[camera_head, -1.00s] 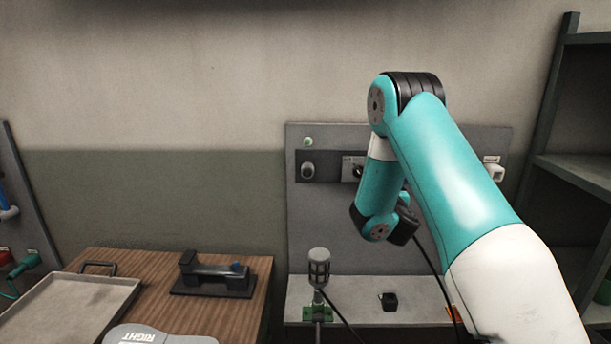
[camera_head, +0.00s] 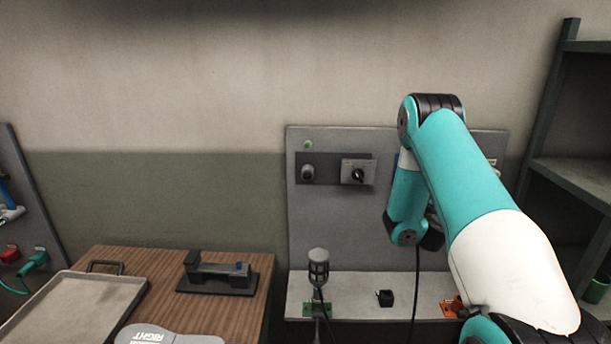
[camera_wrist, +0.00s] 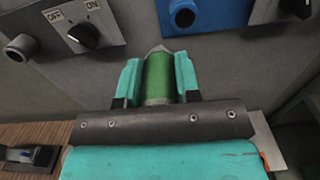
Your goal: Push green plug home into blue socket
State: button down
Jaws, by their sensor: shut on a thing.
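My gripper (camera_wrist: 158,66) is shut on the green plug (camera_wrist: 158,78), a green cylinder with a grey tip, held between the two teal fingers in the wrist view. The blue socket (camera_wrist: 218,14) is at the top of that view, with a round dark hole. The plug's tip is below and a little left of the hole and looks apart from it. In the head view only a thin blue strip of the socket (camera_head: 395,170) shows beside my arm. My arm hides the gripper and plug there.
The grey upright panel (camera_head: 340,230) carries a knob (camera_head: 308,172) and an OFF/ON switch (camera_head: 357,172), also in the wrist view (camera_wrist: 86,36). A shelf (camera_head: 575,180) stands right.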

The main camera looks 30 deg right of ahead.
jog(key=s+d+p, duration=0.2)
jog(key=d+p, duration=0.1)
dwell(0.4)
jog(key=shift+a, duration=0.15)
